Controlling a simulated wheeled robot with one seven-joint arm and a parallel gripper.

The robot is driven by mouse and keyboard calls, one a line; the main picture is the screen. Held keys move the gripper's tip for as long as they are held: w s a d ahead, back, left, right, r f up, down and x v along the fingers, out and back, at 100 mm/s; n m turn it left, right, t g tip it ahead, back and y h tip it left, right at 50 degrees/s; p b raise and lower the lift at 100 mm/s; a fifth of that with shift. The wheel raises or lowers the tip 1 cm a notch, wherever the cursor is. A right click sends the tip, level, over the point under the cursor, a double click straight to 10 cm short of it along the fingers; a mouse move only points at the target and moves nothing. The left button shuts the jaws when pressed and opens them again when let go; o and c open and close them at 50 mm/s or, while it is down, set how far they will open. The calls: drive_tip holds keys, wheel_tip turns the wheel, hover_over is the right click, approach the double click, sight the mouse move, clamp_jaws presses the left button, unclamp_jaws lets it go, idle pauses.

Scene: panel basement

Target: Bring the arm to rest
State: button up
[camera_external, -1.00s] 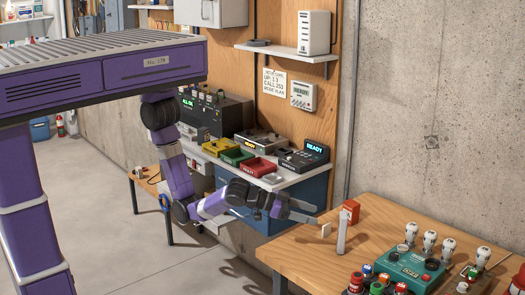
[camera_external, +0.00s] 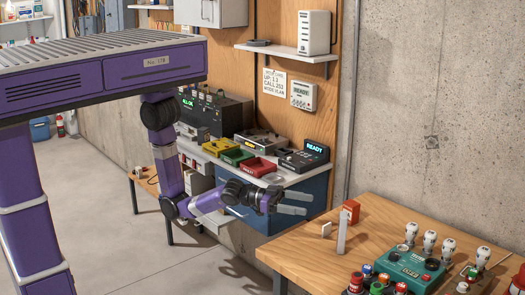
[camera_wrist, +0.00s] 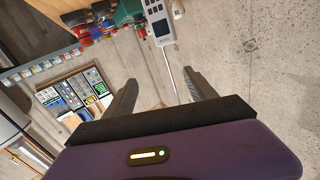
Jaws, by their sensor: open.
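My gripper (camera_external: 290,203) is open and empty in the external view. Its two fingers point right, in front of the blue cabinet below the white bench top. It is left of the wooden table and touches nothing that I can see. My purple arm hangs from my body and bends toward the right. In the wrist view my gripper (camera_wrist: 160,92) shows two grey fingers spread apart, with nothing between them but background.
The wooden table (camera_external: 375,218) at right holds a green control box (camera_external: 405,268), several knobs and an upright white and red piece (camera_external: 346,226). The bench (camera_external: 285,180) behind carries coloured trays and a READY device (camera_external: 304,157). Open floor lies at lower left.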

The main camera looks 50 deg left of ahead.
drive_tip(key=w+a+f+n+t+y, duration=0.1)
drive_tip(key=w+a+f+t, duration=0.15)
drive_tip(key=a, duration=0.75)
drive_tip(key=w+a+f+n+t+y, duration=0.1)
drive_tip(key=w+a+f+n, duration=0.15)
drive_tip(key=a, duration=0.75)
drive_tip(key=w+a+f+n+t+y, duration=0.1)
drive_tip(key=w+a+f+t, duration=0.15)
drive_tip(key=a, duration=0.75)
drive_tip(key=s+a+f+n+y, duration=0.2)
drive_tip(key=s+a+n+y, duration=0.2)
drive_tip(key=a, duration=0.8)
drive_tip(key=s+a+f+n+y, duration=0.2)
drive_tip(key=s+a+n+y, duration=0.2)
drive_tip(key=a, duration=0.9)
drive_tip(key=s+y, duration=0.3)
drive_tip(key=y, duration=0.1)
drive_tip(key=shift+n+y, duration=0.35)
drive_tip(key=shift+y, duration=0.05)
drive_tip(key=shift+s+a, duration=0.1)
